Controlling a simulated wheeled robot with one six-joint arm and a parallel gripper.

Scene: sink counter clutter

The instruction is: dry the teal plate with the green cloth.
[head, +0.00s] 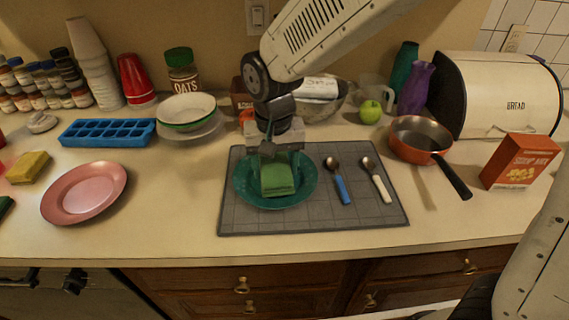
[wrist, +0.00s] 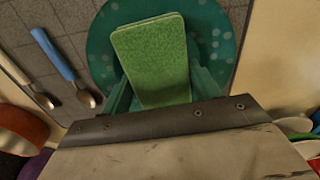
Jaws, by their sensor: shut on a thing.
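The teal plate (head: 246,194) lies on the left part of a grey drying mat (head: 357,220). In the wrist view the plate (wrist: 219,45) shows pale spots on its surface. The green cloth (head: 277,181) is a folded block over the middle of the plate; it fills the middle of the wrist view (wrist: 155,55). My gripper (head: 274,160) is above the plate and shut on the cloth, with a finger on each side of it in the wrist view. The cloth appears to rest on the plate, but its underside is hidden.
Two spoons, one blue-handled (head: 341,187) and one white-handled (head: 379,186), lie on the mat right of the plate. An orange pan (head: 418,140) and a red box (head: 520,162) stand further right. A pink plate (head: 85,192) and blue ice tray (head: 107,132) are at left.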

